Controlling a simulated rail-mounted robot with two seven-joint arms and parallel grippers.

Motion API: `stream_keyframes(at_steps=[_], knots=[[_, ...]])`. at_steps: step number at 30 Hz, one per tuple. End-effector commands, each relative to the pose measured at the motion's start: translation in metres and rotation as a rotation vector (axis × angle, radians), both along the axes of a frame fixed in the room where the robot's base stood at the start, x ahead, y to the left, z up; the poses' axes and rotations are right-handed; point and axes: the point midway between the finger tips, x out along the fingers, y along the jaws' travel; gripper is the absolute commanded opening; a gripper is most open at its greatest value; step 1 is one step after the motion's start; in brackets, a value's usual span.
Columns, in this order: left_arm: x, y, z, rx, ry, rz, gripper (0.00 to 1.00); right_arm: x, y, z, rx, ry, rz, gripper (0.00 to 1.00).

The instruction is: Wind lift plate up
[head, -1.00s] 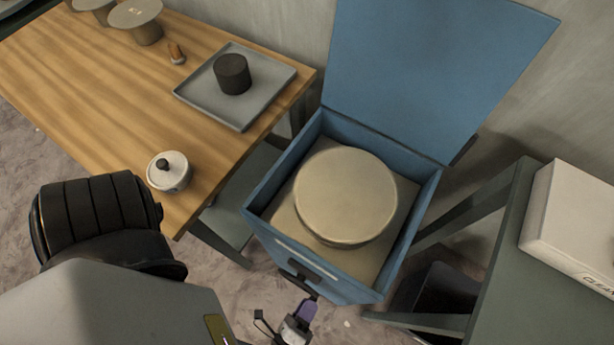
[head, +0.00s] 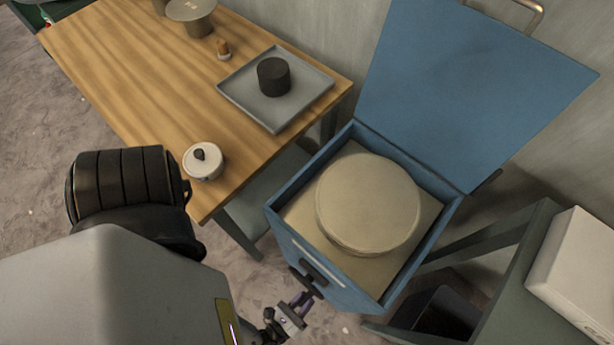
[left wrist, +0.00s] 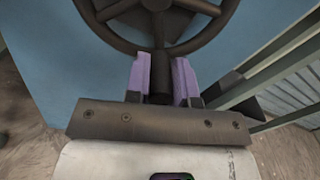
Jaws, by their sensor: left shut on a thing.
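A blue open-topped box (head: 290,247) stands in the middle of the head view. Inside it is a beige square plate (head: 298,214), with a thick round beige slab (head: 368,203) resting on it. A dark handwheel (head: 308,279) is on the box's front face; in the left wrist view it shows as a spoked wheel (left wrist: 205,38). My left gripper (head: 297,306) is at this wheel. Its purple fingers (left wrist: 160,82) are shut on the dark wheel handle (left wrist: 160,60), which lies between them. My right gripper is not in view.
The blue lid (head: 465,95) stands open behind the box. A wooden table (head: 130,80) at left holds a grey tray (head: 245,88) with a dark cylinder (head: 273,77), and a white lidded pot (head: 203,162). A dark green stand (head: 500,300) with a white box (head: 580,270) is at right.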

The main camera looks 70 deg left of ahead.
Motion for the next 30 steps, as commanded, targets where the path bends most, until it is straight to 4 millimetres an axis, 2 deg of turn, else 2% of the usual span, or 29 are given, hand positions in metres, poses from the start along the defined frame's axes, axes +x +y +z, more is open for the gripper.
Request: stream_keyframes(at_steps=[15, 30], knots=[[-0.013, 0.024, -0.006, 0.442, 0.222, -0.001, 0.0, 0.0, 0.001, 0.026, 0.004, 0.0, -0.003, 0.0], [-0.024, 0.048, 0.0, 0.867, 0.433, -0.001, 0.0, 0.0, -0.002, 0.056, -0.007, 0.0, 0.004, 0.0]])
